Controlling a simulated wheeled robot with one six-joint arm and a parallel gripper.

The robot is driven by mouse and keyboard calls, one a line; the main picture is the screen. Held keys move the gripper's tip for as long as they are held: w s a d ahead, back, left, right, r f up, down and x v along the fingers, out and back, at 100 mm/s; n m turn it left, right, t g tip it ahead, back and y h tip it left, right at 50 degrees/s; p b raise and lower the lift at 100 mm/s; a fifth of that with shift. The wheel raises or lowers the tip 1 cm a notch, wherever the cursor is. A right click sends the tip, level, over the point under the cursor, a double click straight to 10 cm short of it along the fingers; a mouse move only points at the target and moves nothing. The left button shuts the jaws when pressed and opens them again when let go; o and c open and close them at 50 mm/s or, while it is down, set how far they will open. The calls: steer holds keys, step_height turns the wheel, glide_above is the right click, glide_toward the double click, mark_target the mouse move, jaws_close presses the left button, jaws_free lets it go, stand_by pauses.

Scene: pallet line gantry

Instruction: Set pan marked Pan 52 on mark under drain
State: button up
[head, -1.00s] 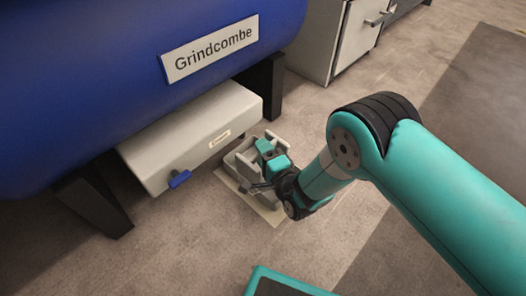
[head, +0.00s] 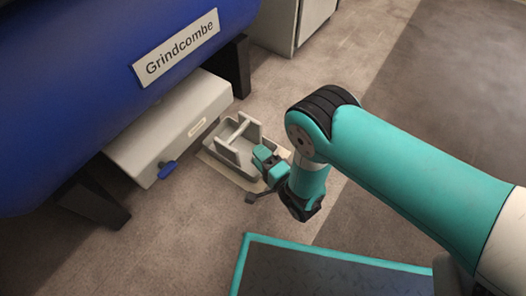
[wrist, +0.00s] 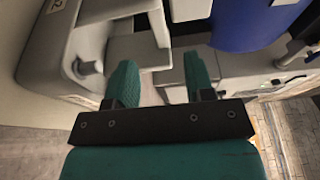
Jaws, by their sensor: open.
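The grey pan (head: 243,168), with a raised crossbar handle (head: 236,131), stands upright on a pale rectangular mark (head: 216,166) on the floor. The mark's edge shows along the pan's front and left. My gripper (head: 264,158) is open and empty at the pan's near right side, apart from the handle. In the wrist view, the pan (wrist: 82,48) lies beyond my spread teal fingers (wrist: 160,82). Only a "2" of its label shows at the upper left.
The blue tank (head: 75,85), labelled Grindcombe, stands on dark legs (head: 97,199) at the left. A grey cabinet (head: 285,22) stands behind. A teal-edged dark platform (head: 330,272) lies at the front. Open floor extends to the right and front left.

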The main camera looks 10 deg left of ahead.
steer(key=w+r+n+g+h, duration=0.15)
steer(key=w+r+h, duration=0.25)
steer(key=w+r, duration=0.65)
steer(key=d+r+n+g+h, duration=0.1)
steer(key=d+r+n, duration=0.1)
steer(key=r, duration=0.5)
steer(key=d+r+n+g+h, duration=0.1)
steer(key=d+r+g, duration=0.15)
steer(key=r, duration=0.45)
steer(key=s+d+r+n+g+h, duration=0.15)
steer(key=s+d+r+n, duration=0.35)
steer(key=s+d+r, duration=0.5)
steer(key=s+d+r+n+g+h, duration=0.1)
steer(key=s+d+r+n+g, duration=0.1)
steer(key=s, duration=0.5)
steer(key=s+d+r+n+g+h, duration=0.1)
steer(key=s+d+r+n+g, duration=0.2)
steer(key=s+d+r, duration=0.2)
steer(key=shift+s+d, duration=1.05)
steer(key=shift+d, duration=0.2)
step_height(320, 180, up, 56)
steer(key=p, duration=5.6)
